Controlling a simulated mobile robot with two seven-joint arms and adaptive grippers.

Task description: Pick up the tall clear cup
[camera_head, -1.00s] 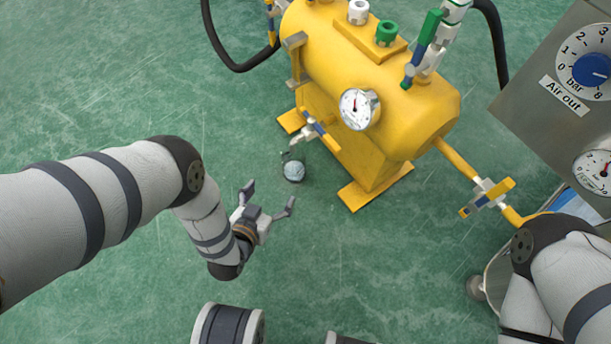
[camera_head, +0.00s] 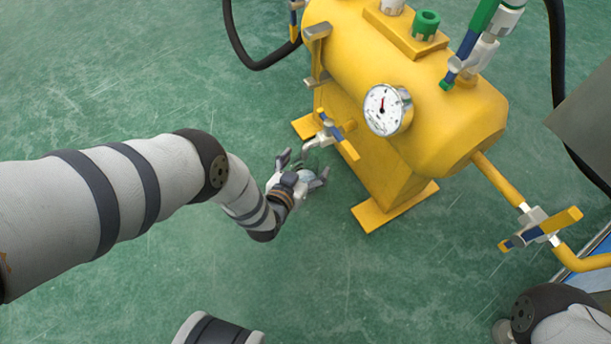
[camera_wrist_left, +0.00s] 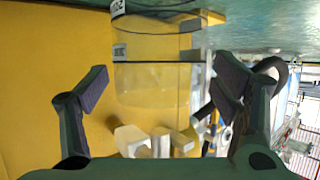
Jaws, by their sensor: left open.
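The tall clear cup (camera_wrist_left: 155,85) fills the space between my left fingers in the left wrist view. It is transparent, with a dark line across it and small labels at its left edge. In the head view only a little of the cup (camera_head: 305,176) shows, mostly hidden by my left gripper (camera_head: 303,167). My left gripper (camera_wrist_left: 151,88) is open, one finger on each side of the cup, with gaps visible in the wrist view. My right gripper is out of view.
The yellow tank (camera_head: 400,75) with its pressure gauge (camera_head: 386,109) stands just right of my left gripper. Its drain tap (camera_head: 328,132) is close above the cup. A yellow side pipe (camera_head: 499,181) has a valve. Green floor at left is clear.

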